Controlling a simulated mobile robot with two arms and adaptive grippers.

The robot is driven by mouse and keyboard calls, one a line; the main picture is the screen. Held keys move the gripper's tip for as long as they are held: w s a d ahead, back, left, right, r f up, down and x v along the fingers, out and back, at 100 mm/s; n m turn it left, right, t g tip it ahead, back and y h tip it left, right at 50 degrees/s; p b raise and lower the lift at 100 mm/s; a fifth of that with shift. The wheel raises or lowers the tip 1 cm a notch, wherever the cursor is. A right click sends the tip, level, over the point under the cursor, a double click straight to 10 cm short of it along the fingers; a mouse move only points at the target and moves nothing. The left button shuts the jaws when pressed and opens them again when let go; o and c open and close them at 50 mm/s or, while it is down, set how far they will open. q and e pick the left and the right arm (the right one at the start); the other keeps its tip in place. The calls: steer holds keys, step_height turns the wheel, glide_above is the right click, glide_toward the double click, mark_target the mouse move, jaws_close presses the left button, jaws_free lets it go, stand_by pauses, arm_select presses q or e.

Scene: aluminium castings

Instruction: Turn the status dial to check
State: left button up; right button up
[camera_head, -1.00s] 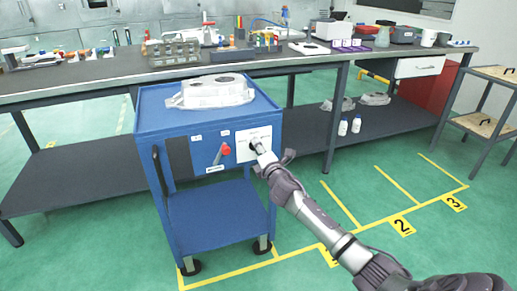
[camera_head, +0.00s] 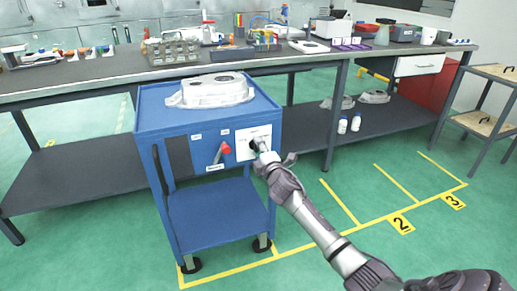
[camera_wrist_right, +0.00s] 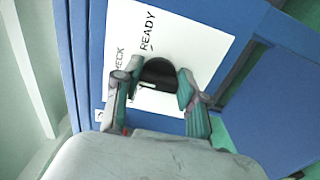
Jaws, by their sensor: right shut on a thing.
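The status dial (camera_head: 253,145) is a black round knob on a white label plate (camera_head: 244,153) at the upper right of the blue cart's front. In the right wrist view the dial (camera_wrist_right: 158,70) sits between the two fingers of my right gripper (camera_wrist_right: 153,82), which is shut on it. The plate (camera_wrist_right: 190,35) there shows the words READY and CHECK, CHECK partly covered by a finger. I cannot tell where the dial points. In the head view my right gripper (camera_head: 264,153) reaches the plate from the lower right. My left gripper is not in view.
A red-handled lever (camera_head: 225,149) is left of the plate on the cart (camera_head: 150,118). An aluminium casting (camera_head: 215,90) rests on the cart's top. A long workbench (camera_head: 120,72) with racks and tools stands behind. Green floor (camera_head: 345,205) with yellow lines is open at right.

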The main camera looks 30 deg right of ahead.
steer(key=o, duration=1.2)
steer(key=shift+d, duration=0.1)
steer(key=shift+c, duration=0.2)
steer(key=v, duration=1.2)
